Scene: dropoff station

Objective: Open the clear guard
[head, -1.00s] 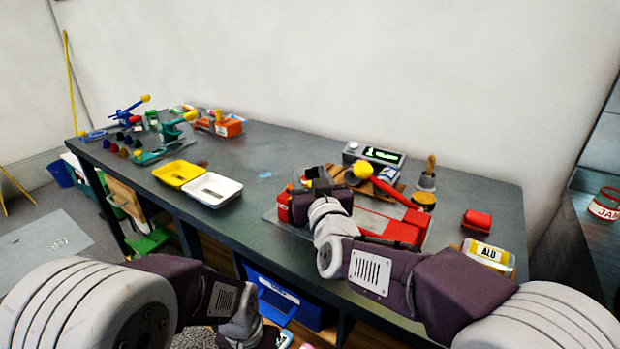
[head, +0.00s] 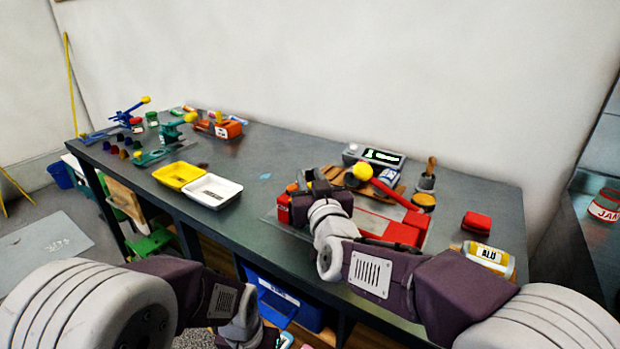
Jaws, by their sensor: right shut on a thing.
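The red press (head: 398,231) stands on the bench at centre right, with a red lever (head: 394,193) ending in a yellow ball (head: 362,172). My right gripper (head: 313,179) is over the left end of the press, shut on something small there. By its place this is the edge or handle of the clear guard, but the transparent guard itself cannot be made out clearly. The gripper and wrist hide much of that end. My left arm's wrist hangs low in front of the bench, and its fingers are cut off by the bottom edge.
A display unit (head: 373,156), a wooden-handled stamp (head: 428,176) and a red block (head: 476,222) stand around the press. An ALU can (head: 488,258) is at the front right. Yellow (head: 179,174) and white (head: 212,191) trays lie left.

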